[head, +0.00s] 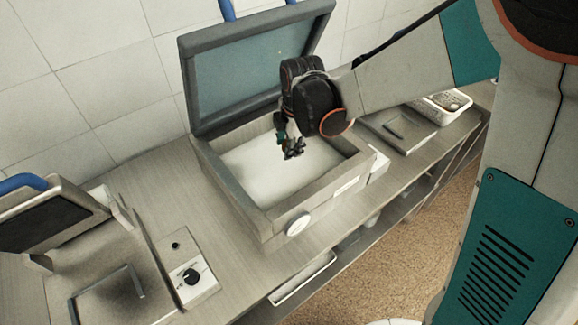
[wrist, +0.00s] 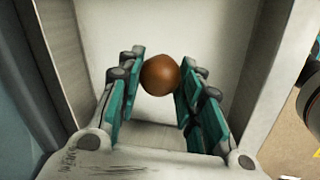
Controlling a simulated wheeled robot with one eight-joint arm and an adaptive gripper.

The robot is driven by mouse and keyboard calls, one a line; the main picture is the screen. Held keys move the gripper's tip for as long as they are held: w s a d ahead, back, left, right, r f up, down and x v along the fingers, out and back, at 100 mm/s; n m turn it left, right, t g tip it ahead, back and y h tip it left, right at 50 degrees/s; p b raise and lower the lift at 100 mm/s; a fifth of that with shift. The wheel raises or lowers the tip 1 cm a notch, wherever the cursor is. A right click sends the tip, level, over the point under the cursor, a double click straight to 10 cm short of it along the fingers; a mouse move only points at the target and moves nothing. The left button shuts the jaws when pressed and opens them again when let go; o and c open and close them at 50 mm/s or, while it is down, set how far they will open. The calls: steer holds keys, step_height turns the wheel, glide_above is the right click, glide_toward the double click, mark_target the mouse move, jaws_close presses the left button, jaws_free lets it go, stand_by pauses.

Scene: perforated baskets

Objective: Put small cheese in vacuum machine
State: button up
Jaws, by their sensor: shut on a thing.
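The vacuum machine (head: 222,172) stands on the counter with its lid (head: 240,80) raised. Its chamber has a pale, bare floor. My gripper (head: 293,150) is over the chamber, pointing down. In the wrist view my gripper (wrist: 160,82) is shut on a round brown small cheese (wrist: 160,75), held between the fingertips. The chamber's pale floor and walls lie behind the cheese in that view. The cheese cannot be made out clearly in the head view. How far it is above the chamber floor is hard to tell.
A second machine (head: 110,265) with a dark lid and a control knob stands at the lower left. A grey tray (head: 398,130) and a white perforated basket (head: 440,107) with things in it stand to the right. The counter between the machines is clear.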

mark_target(288, 167)
steer(key=b+x, duration=0.1)
steer(key=x, duration=0.1)
steer(key=s+b+x, duration=0.1)
steer(key=x, duration=0.2)
steer(key=b+x, duration=0.2)
steer(key=shift+s+d+f, duration=0.2)
steer(key=shift+d+f, duration=0.1)
steer(key=shift+f, duration=0.05)
steer(key=shift+r, duration=0.1)
steer(key=o, duration=1)
steer(key=shift+c, duration=0.2)
steer(key=p+v, duration=0.8)
steer(key=v, duration=0.4)
